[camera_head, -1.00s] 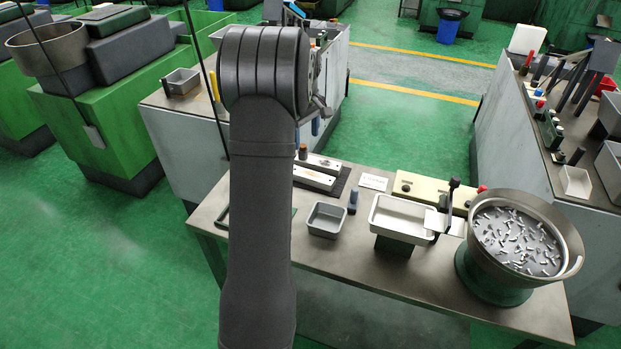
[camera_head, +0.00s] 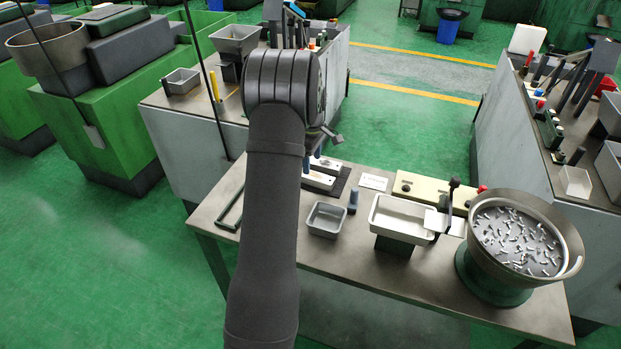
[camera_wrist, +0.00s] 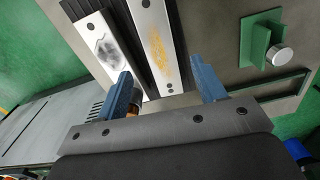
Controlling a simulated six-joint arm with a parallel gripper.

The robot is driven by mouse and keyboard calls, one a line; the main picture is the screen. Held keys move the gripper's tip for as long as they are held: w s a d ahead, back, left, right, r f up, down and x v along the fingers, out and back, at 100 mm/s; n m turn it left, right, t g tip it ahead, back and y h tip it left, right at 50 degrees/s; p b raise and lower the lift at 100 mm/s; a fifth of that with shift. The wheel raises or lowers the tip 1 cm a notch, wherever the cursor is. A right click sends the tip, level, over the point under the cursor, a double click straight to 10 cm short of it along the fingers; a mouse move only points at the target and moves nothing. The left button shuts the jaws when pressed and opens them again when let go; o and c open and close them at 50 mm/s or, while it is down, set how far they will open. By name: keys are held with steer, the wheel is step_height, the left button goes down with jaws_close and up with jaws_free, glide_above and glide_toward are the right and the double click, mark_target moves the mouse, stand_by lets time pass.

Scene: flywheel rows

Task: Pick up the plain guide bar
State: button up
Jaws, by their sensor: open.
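Two pale metal guide bars lie side by side on a dark mat. In the wrist view the left bar (camera_wrist: 103,46) has a dark grey smudge and the right bar (camera_wrist: 160,62) an orange-brown patch; I cannot tell which is the plain one. In the head view they show as a nearer bar (camera_head: 319,181) and a farther bar (camera_head: 329,167). My gripper (camera_wrist: 165,88) is open and empty, its blue fingers apart above the near ends of the bars. It also shows in the head view (camera_head: 312,160), partly hidden by my arm.
A brown-and-dark peg (camera_wrist: 134,106) stands partly hidden behind the left finger. A green bracket with a silver knob (camera_wrist: 279,56) is to the right. On the bench are a grey bin (camera_head: 326,219), a blue peg (camera_head: 352,201), a pale tray (camera_head: 400,218) and a parts bowl (camera_head: 517,240).

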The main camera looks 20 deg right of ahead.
step_height(320, 180, down, 6)
steer(key=shift+w+a+r, duration=0.15)
steer(key=shift+r, duration=0.05)
jaws_close()
stand_by(0.4)
